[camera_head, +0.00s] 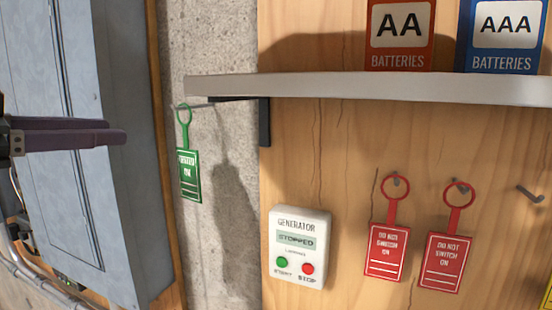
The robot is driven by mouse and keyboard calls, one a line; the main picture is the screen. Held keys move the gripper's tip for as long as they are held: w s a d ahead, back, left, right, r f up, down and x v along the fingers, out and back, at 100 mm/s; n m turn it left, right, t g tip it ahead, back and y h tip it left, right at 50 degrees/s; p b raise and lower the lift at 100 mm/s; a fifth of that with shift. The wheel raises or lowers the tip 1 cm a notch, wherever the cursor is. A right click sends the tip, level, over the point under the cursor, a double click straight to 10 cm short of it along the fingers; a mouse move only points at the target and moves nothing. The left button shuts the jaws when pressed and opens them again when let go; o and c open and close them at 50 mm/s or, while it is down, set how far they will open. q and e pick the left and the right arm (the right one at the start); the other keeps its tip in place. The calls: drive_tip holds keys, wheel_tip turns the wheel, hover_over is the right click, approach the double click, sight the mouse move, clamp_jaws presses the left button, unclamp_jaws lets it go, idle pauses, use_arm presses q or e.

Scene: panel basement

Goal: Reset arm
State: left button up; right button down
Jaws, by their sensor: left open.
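My left gripper (118,131) comes in from the left edge, in front of the grey metal cabinet. Its two dark purple fingers point right and overlap in the view; it is open with nothing seen between them. My right gripper does not show. A green tag (189,175) hangs by its ring on a peg under the shelf's left end, to the right of the fingertips and apart from them.
The grey cabinet (130,230) fills the left side. A shelf (370,88) holds orange (400,62) and blue (500,64) battery boxes. Below are a generator panel (299,262) reading STOPPED and two red tags (385,262) (446,275) on hooks. An empty hook (530,194) is at right.

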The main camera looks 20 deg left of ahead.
use_arm(q)
drive_tip(key=s+d+f+g+p, duration=0.4)
drive_tip(key=d+f, duration=0.2)
drive_tip(key=f, duration=0.2)
drive_tip(key=s+d+f+n+g+y+p, duration=0.1)
drive_tip(key=s+d+f+g+y+p, duration=0.1)
drive_tip(key=s, duration=0.6)
drive_tip(key=s+d+f+n+g+y+p, duration=0.2)
drive_tip(key=s+d+f+g+p, duration=0.1)
drive_tip(key=s+d+f+g, duration=0.1)
drive_tip(key=s+d+g, duration=0.1)
drive_tip(key=s+g, duration=0.1)
drive_tip(key=s, duration=0.1)
drive_tip(key=shift+s+d+p, duration=0.3)
drive_tip(key=shift+s, duration=0.1)
drive_tip(key=shift+f, duration=0.1)
idle(0.7)
